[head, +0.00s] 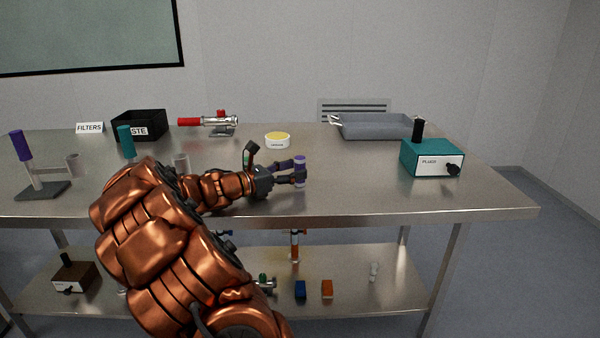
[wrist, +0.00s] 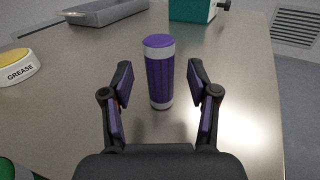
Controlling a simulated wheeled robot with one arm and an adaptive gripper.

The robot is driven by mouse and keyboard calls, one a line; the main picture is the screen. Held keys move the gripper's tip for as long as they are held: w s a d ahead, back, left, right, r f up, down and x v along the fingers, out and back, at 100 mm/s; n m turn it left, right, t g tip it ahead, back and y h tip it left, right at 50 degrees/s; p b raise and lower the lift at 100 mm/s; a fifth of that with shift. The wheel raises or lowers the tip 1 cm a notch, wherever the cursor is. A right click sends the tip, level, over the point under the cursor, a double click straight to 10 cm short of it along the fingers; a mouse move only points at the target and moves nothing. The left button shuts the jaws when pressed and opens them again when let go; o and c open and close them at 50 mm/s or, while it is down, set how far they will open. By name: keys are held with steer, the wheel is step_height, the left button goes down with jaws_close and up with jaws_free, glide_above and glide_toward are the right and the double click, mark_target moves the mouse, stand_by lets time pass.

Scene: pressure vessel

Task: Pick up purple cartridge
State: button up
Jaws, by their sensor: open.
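The purple cartridge (head: 299,172) stands upright on the steel table near its front edge. It has a purple top, a ribbed purple middle and pale bands. In the wrist view the cartridge (wrist: 159,72) stands just ahead of the fingertips, roughly midway between their lines. My gripper (head: 292,172) reaches over the table from the left at low height. In the wrist view my gripper (wrist: 162,98) is open, with purple pads on both fingers and a gap on each side of the cartridge.
A yellow-topped grease tin (head: 277,140) sits behind the cartridge. A black waste bin (head: 140,125), a red-handled tool (head: 210,122) and a purple-handled stand (head: 40,188) are left. Table right of the cartridge is clear.

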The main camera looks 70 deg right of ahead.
steer(key=shift+x, duration=1.25)
jaws_close()
